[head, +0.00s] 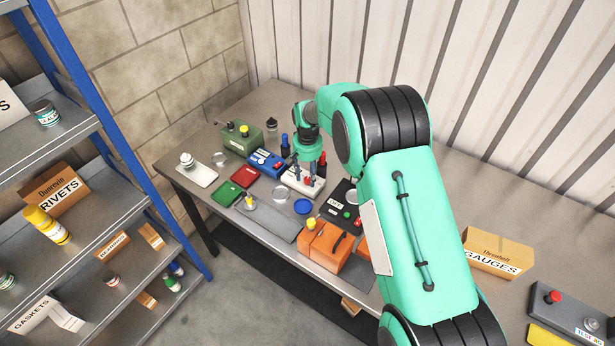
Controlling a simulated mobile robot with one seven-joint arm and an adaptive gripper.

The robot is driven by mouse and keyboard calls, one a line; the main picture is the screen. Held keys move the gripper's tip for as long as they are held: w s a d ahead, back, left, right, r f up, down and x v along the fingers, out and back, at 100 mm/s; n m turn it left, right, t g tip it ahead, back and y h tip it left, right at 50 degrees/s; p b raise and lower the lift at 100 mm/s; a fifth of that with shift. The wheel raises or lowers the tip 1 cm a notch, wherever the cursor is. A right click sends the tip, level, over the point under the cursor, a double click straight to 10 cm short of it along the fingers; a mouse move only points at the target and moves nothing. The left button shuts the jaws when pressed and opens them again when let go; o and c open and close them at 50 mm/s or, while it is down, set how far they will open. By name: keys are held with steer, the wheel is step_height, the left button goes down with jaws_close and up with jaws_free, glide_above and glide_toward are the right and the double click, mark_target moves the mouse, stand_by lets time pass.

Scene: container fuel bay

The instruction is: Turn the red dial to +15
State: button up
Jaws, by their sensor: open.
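My arm reaches over the bench, and my gripper (309,171) points down, open, above a small white box (293,184). Red parts (309,182) show at the white box, close under the fingers. I cannot tell whether one is the red dial, or whether the fingers touch or surround it. No scale or +15 mark can be read. A blue box (262,160) with a red part on it stands just left of the gripper. A black box (340,206) with red and green buttons stands to the right. My wrist and fingers partly cover the white box.
A green box (241,138), dark bottles, red and green cases (244,176), a blue lid (303,206) and an orange case (325,246) crowd the bench (452,207). A GAUGES carton (497,254) stands right. A blue-framed shelf (110,125) stands left. Corrugated wall is behind.

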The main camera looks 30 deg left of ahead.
mark_target(308, 178)
step_height(308, 178, up, 11)
stand_by(0.5)
steer(key=shift+r, duration=0.1)
stand_by(0.4)
